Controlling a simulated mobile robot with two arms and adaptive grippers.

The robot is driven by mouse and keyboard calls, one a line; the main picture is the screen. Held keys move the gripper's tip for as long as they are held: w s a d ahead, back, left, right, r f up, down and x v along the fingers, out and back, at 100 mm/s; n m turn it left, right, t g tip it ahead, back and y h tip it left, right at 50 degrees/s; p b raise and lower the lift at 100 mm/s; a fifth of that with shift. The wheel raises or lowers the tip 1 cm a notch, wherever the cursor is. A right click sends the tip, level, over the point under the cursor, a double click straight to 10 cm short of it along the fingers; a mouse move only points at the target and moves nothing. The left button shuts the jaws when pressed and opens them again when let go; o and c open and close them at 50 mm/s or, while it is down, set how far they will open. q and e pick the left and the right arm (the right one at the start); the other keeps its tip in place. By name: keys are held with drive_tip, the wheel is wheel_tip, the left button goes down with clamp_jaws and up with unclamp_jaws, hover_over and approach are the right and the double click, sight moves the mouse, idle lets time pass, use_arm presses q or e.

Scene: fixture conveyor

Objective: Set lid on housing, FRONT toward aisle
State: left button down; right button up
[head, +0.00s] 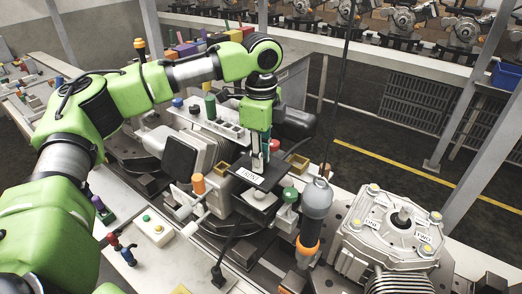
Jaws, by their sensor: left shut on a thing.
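A dark flat lid (268,180) with a white label reading FRONT is near the middle of the head view. The label lies at its left part and its text is slightly tilted. My left gripper (259,162) comes down from above and is shut on the lid. A small pale block (258,196) shows just below the lid; I cannot tell whether they touch or whether this is the housing. A large pale grey cast housing (392,226) with a central shaft and yellow-capped bolts stands at the right. My right gripper is not in view.
A grey and orange hanging tool (315,212) on a cable stands between the lid and the cast housing. Clamps with orange (199,184) and green (290,195) tips crowd the fixture. A yellow floor line (430,175) runs across the dark floor behind at right.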

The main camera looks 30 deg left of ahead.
sight(261, 175)
use_arm(q)
drive_tip(key=shift+s+f, duration=0.1)
drive_tip(key=shift+f, duration=2.9)
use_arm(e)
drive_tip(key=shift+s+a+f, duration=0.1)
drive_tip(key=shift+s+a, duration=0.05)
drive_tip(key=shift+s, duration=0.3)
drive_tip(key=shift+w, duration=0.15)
use_arm(q)
drive_tip(key=shift+f, duration=0.2)
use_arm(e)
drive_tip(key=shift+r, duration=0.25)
use_arm(q)
drive_tip(key=shift+f+p, duration=0.35)
drive_tip(key=shift+p, duration=0.05)
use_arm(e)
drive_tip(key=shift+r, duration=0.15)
